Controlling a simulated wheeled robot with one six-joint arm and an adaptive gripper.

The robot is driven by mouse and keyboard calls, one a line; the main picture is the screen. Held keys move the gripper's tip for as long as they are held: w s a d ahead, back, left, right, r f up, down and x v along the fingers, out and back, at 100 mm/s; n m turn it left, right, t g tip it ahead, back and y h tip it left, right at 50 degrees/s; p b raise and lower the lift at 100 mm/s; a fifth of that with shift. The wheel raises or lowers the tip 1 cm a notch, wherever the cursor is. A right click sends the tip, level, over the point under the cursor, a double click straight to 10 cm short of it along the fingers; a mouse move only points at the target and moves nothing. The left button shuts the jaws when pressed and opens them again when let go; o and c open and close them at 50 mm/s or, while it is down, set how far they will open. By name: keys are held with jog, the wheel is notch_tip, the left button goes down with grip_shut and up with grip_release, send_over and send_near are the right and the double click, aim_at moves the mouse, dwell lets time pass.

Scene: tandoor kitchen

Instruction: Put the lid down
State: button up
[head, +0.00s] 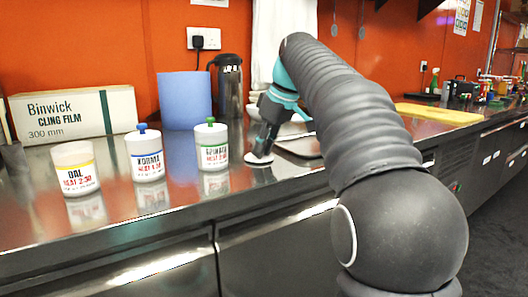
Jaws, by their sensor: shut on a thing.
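My gripper (264,143) points down at the counter, right of the pots, shut on a white round lid (258,160). The lid lies flat, at or just above the steel counter; I cannot tell whether it touches. The fingers hide its knob. The DAL pot (75,170), with a yellow stripe, stands lidless at the left. The KORMA pot (145,155) wears a white lid with a blue knob. A pot with a green-striped label (211,147) wears a lid with a green knob, just left of my gripper.
A cling film box (75,113), a blue roll (185,98) and a dark flask (229,85) stand behind the pots. A tray (300,147) lies right of the lid, partly behind my arm. A yellow board (438,114) lies farther right. The counter's front strip is clear.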

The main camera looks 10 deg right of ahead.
jog(key=shift+f, duration=0.2)
jog(key=o, duration=0.8)
jog(key=shift+o, duration=0.2)
jog(key=shift+r, duration=0.1)
jog(key=p+v, duration=0.4)
jog(key=v, duration=0.8)
jog(key=s+a+f+m+t+h, duration=0.1)
jog(key=s+f+m, duration=0.3)
jog(key=s+f, duration=0.9)
jog(key=s+a+f+m+t+h, duration=0.1)
jog(key=s+f+m, duration=0.3)
jog(key=s+f, duration=0.9)
notch_tip(320, 180, down, 5)
jog(key=shift+s+a+h, duration=0.15)
jog(key=shift+a+h, duration=0.25)
jog(key=shift+a, duration=0.3)
